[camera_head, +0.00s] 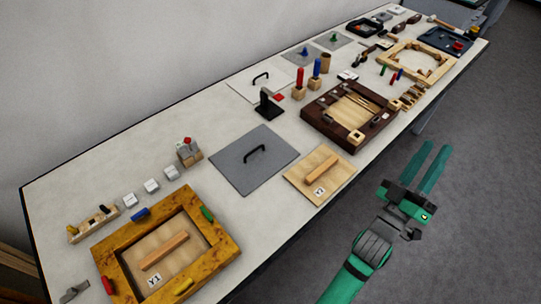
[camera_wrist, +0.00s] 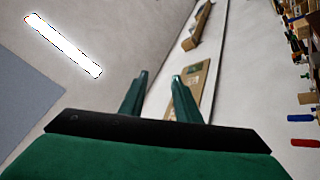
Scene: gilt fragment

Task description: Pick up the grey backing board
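The grey backing board (camera_head: 256,172) lies flat on the long table, left of the picture's middle. It is a square grey panel with a black arched handle (camera_head: 254,153) standing on its top. My gripper (camera_head: 433,163) is out over the floor, beyond the table's front edge and to the right of the board. Its two green fingers are apart with nothing between them. In the wrist view the fingers (camera_wrist: 157,95) also show a gap. I cannot make out the grey board for sure in the wrist view.
A gilt frame (camera_head: 222,251) lies at the near left, a dark frame (camera_head: 313,118) behind right. White blocks (camera_head: 152,185) and a black stand (camera_head: 267,107) are nearby. Open floor lies right.

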